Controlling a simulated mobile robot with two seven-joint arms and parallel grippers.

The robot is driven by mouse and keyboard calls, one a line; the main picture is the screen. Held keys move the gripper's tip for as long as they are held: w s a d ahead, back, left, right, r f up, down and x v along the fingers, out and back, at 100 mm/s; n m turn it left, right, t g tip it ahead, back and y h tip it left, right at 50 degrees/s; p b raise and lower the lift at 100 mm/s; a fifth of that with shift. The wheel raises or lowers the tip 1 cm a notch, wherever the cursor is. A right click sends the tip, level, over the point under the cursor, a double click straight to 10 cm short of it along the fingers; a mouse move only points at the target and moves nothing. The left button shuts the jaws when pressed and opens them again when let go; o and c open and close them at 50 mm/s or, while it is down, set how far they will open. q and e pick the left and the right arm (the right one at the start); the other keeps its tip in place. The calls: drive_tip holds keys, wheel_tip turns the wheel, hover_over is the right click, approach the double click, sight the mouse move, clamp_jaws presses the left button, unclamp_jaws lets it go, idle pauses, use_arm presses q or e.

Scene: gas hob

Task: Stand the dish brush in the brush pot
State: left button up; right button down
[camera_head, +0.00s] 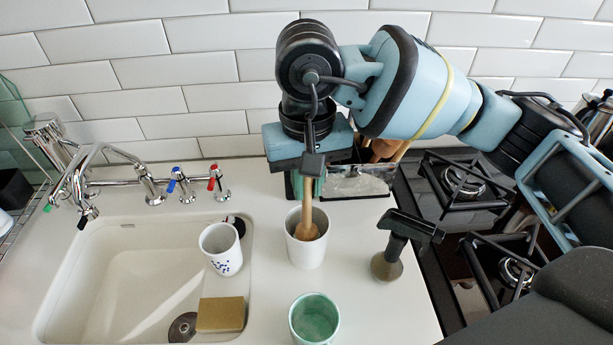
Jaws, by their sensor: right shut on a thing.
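My right gripper (309,172) hangs fingers-down above the brush pot and is shut on the dish brush. The dish brush (308,224) has a pale wooden body. It is roughly upright, with its lower part inside the mouth of the white brush pot (306,253). The gripper covers its upper part, and the pot wall hides its lower end, so I cannot tell if it touches the bottom. The pot stands upright on the counter, right of the sink. My left gripper is not in view.
A green-lined cup (314,320) stands in front of the pot. A black-handled tool with a round base (387,267) stands to the right, near the gas hob (463,190). A white patterned mug (222,250) and a sponge (220,314) are at the sink (112,290).

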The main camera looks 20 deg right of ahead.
drive_tip(key=c, duration=1.3)
unclamp_jaws()
wheel_tip(320, 180, up, 7)
drive_tip(key=shift+r, duration=0.35)
drive_tip(key=shift+r, duration=0.1)
